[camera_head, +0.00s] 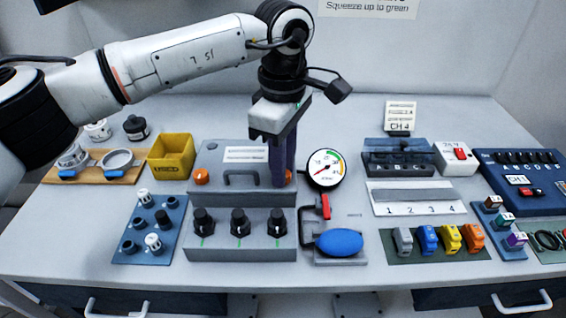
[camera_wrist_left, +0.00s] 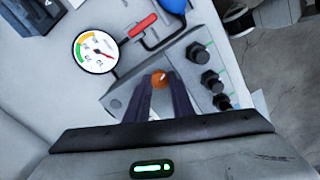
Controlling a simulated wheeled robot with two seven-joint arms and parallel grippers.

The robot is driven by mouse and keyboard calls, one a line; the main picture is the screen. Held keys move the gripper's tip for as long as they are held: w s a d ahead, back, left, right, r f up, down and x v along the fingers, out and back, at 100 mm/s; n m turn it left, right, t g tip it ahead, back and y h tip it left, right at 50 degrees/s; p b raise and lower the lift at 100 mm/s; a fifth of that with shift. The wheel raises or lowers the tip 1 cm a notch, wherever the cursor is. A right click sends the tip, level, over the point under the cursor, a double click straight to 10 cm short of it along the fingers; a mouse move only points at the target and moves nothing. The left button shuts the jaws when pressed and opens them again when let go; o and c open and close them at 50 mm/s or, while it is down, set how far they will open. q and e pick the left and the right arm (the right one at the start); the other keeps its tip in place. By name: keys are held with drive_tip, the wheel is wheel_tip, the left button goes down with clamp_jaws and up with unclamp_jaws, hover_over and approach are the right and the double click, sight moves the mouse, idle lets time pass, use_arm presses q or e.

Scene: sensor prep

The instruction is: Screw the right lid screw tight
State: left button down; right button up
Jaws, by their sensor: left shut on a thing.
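The right lid screw (camera_head: 289,176) is an orange knob at the right end of the grey box (camera_head: 215,158), mostly hidden behind my gripper's fingers in the head view. In the left wrist view the screw (camera_wrist_left: 158,79) shows between the fingertips. My left gripper (camera_head: 280,182) points down over it, its dark fingers shut on the screw. The left lid screw (camera_head: 201,176), also orange, sits at the box's left end. A dark handle (camera_head: 241,174) is on the box between the screws. I cannot tell how tight the right screw is. My right gripper is not in view.
A grey panel with black knobs (camera_head: 240,222) stands in front of the box. A dial gauge (camera_head: 325,168) and a blue bulb (camera_head: 339,242) with a red lever are close on the right. A yellow bin (camera_head: 171,156) stands left of the box.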

use_arm(q)
drive_tip(key=m, duration=0.5)
idle(0.5)
drive_tip(key=c, duration=1.5)
unclamp_jaws()
drive_tip(key=shift+c, duration=0.2)
wheel_tip(320, 180, up, 10)
drive_tip(key=shift+r, duration=0.2)
drive_tip(key=shift+p, duration=0.3)
